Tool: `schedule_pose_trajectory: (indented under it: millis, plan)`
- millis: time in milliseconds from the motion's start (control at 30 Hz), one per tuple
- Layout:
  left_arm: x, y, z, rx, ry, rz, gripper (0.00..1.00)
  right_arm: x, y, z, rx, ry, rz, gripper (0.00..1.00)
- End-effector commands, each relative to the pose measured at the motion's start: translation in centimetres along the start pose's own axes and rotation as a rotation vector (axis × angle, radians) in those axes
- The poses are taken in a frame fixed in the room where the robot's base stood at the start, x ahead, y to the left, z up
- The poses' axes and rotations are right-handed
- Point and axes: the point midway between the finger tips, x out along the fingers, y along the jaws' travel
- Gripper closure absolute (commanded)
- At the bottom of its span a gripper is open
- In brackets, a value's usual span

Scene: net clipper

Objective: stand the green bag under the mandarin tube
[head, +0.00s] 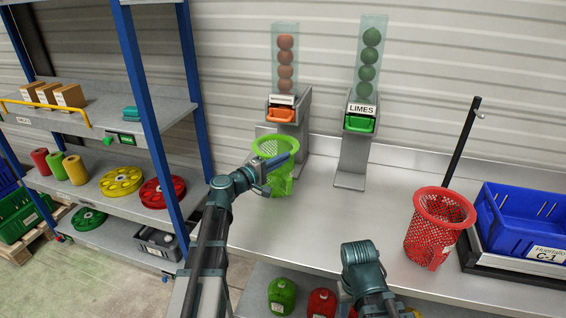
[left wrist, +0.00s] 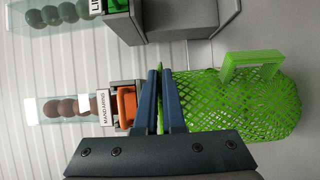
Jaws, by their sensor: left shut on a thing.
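The green mesh bag (head: 270,147) is upright at the bench, its open mouth upward, just in front of and below the mandarin tube (head: 285,62) with its orange flap (head: 281,115). My left gripper (head: 286,157) is shut on the bag's rim and covers part of its side. In the left wrist view, which is turned sideways, the gripper (left wrist: 160,76) pinches the bag's (left wrist: 235,105) mouth edge, near the orange flap (left wrist: 126,106). I cannot tell whether the bag's bottom touches the bench. Of my right arm only the links show; its gripper is out of view.
The lime tube (head: 370,60) with its green flap (head: 359,124) stands to the right. A red mesh basket (head: 437,230) and a blue crate (head: 525,215) are farther right on the bench (head: 330,215). A shelf rack (head: 150,110) stands left. The bench middle is clear.

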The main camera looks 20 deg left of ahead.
Motion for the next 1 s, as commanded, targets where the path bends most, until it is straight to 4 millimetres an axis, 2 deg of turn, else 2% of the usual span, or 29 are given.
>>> schedule_pose_trajectory:
  millis: [167, 200, 333, 367, 733, 1000]
  plan:
    - [0.0, -0.4, 0.0, 0.0, 0.0, 0.0, 1.0, 0.4, 0.0, 0.0, 0.0, 0.0, 0.0, 0.5]
    - [0.0, -0.3, 0.0, 0.0, 0.0, 0.0, 0.9, 0.3, 0.0, 0.0, 0.0, 0.0, 0.0, 0.5]
    - [0.0, -0.3, 0.0, 0.0, 0.0, 0.0, 0.67, 0.3, 0.0, 0.0, 0.0, 0.0, 0.0, 0.5]
    - [0.0, -0.3, 0.0, 0.0, 0.0, 0.0, 0.64, 0.3, 0.0, 0.0, 0.0, 0.0, 0.0, 0.5]
    - [-0.1, 0.3, 0.0, 0.0, 0.001, 0.0, 0.64, -0.3, 0.0, 0.0, 0.0, 0.0, 0.0, 0.5]
    - [-5.4, 0.0, 0.2, 0.0, 0.004, 0.0, 0.64, 0.0, 0.0, 0.0, 0.0, 0.0, 0.0, 0.5]
